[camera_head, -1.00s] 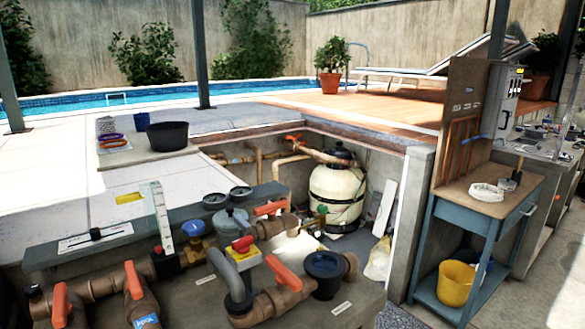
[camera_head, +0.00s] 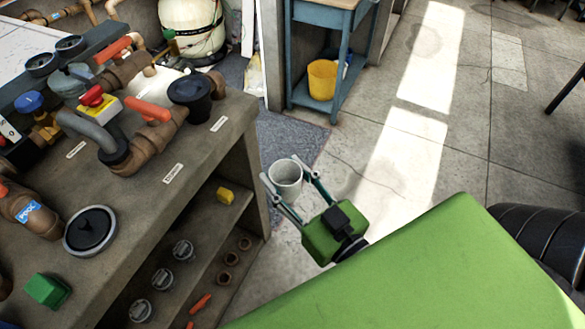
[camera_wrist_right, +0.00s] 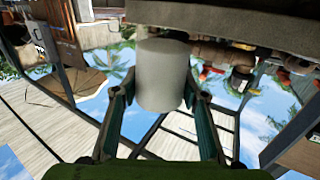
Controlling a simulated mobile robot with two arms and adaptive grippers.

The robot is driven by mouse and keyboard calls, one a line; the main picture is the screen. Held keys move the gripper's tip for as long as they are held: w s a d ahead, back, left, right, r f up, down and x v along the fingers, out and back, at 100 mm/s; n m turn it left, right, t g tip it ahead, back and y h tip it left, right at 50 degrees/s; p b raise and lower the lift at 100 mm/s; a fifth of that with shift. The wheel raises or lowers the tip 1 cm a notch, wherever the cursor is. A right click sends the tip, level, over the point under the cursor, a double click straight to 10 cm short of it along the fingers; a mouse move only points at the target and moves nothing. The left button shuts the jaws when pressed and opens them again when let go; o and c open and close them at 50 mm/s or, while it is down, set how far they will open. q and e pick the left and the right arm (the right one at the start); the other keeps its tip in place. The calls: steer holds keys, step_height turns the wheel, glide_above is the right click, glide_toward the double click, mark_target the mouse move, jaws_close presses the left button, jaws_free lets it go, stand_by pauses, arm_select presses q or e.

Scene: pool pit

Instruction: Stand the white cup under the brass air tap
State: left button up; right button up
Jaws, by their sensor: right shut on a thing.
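The white cup (camera_head: 286,181) is in my right gripper (camera_head: 285,174), mouth up, in front of the bench's right end. In the right wrist view the cup (camera_wrist_right: 163,75) is a pale cylinder between the two fingers of the gripper (camera_wrist_right: 160,85). I cannot tell for sure which fitting is the brass air tap. A brass-bodied valve with a blue knob (camera_head: 29,101) sits at the left of the bench. A small green-knobbed fitting (camera_head: 169,34) is by the filter tank (camera_head: 193,22). My left gripper is not in view.
The stone bench (camera_head: 200,150) carries pipes, orange-handled valves and a red button (camera_head: 93,95). Its lower shelf holds several fittings and a yellow block (camera_head: 226,195). A blue table (camera_head: 327,14) has a yellow bucket (camera_head: 322,80) underneath. The tiled floor right of the bench is largely clear.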

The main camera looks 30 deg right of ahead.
steer(key=w+a+r+n+g+y, duration=0.2)
steer(key=w+a+n+g+y, duration=0.1)
steer(key=a+n+g+y, duration=0.1)
steer(key=w+a+r+n+g+y, duration=0.2)
steer(key=w+a+n+g+y, duration=0.2)
steer(key=a+n+y, duration=0.3)
steer(key=shift+a+r+g+y, duration=0.2)
steer(key=shift+a+g+y, duration=0.8)
steer(key=shift+a, duration=0.85)
